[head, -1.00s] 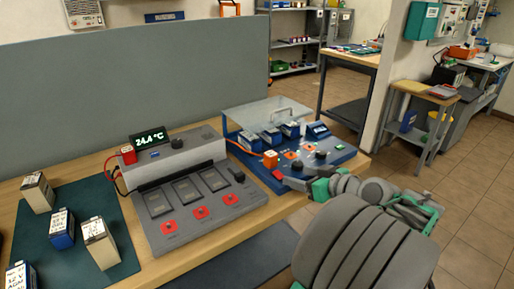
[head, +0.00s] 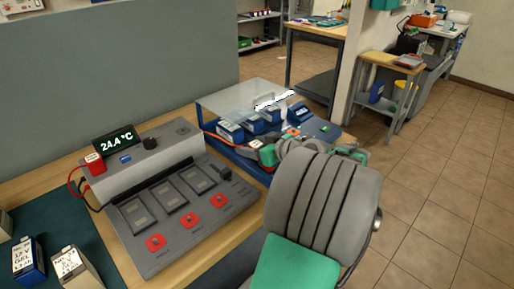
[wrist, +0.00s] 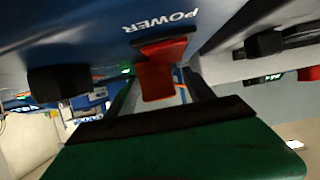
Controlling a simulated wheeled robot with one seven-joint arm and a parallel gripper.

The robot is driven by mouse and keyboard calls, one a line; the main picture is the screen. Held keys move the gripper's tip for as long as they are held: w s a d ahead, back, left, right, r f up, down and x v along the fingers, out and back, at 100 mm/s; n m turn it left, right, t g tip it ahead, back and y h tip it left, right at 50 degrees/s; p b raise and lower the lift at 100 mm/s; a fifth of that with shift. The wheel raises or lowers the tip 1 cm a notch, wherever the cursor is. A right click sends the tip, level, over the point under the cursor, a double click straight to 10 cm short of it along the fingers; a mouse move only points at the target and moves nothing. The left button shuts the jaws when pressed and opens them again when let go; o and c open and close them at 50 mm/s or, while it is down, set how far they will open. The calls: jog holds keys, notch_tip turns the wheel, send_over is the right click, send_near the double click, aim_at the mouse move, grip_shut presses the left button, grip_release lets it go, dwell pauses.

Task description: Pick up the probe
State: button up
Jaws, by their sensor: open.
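No part that I can surely name as the probe shows. An orange cable (head: 217,136) runs along the front of the blue unit (head: 237,150) to a small orange-red piece (head: 256,143), which may be the probe's handle. My gripper (head: 264,154) is open at the front of the blue unit, beside that piece; my arm hides part of the unit. I cannot tell whether they touch. In the wrist view, a red switch (wrist: 160,72) under the word POWER and a black knob (wrist: 58,83) are close. A green and black gripper part fills the lower middle.
A clear cover (head: 235,97) is over the unit's batteries. More batteries (head: 28,262) stand on a dark mat at lower left. The right floor is clear.

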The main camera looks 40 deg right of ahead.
jog(key=shift+x, duration=0.75)
grip_shut()
